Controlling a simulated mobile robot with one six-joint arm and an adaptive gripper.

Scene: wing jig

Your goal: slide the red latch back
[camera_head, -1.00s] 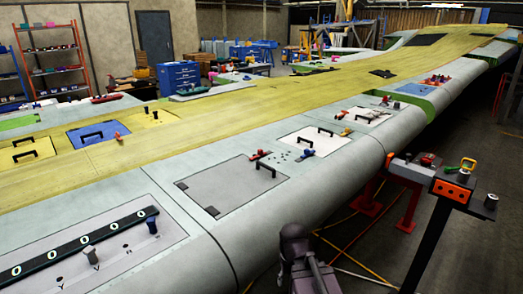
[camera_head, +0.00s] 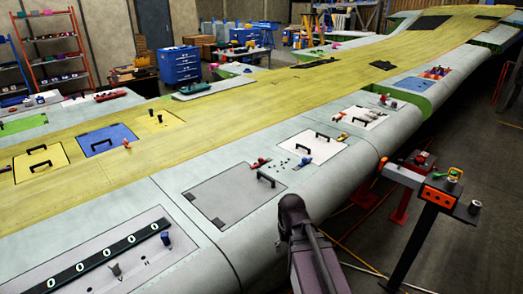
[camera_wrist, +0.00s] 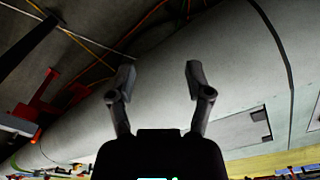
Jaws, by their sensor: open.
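A red latch (camera_head: 260,163) sits on the pale wing skin at the far edge of a grey hatch panel (camera_head: 225,196), close to the panel's black handle (camera_head: 266,178). Other small red latch-like parts sit farther off on the wing, one by the blue panel (camera_head: 126,143). My gripper (camera_wrist: 160,78) shows in the wrist view with its two fingers spread and nothing between them. It faces the curved wing edge, apart from the latch. A grey panel with a dark corner patch (camera_wrist: 258,115) shows right of the fingers. I cannot make out the red latch there.
A blue latch-like part (camera_head: 304,161) sits right of the red one, by a white panel (camera_head: 312,145). A stand with an orange block (camera_head: 438,198) is at the right. A black strip with ringed holes (camera_head: 95,261) lies near left.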

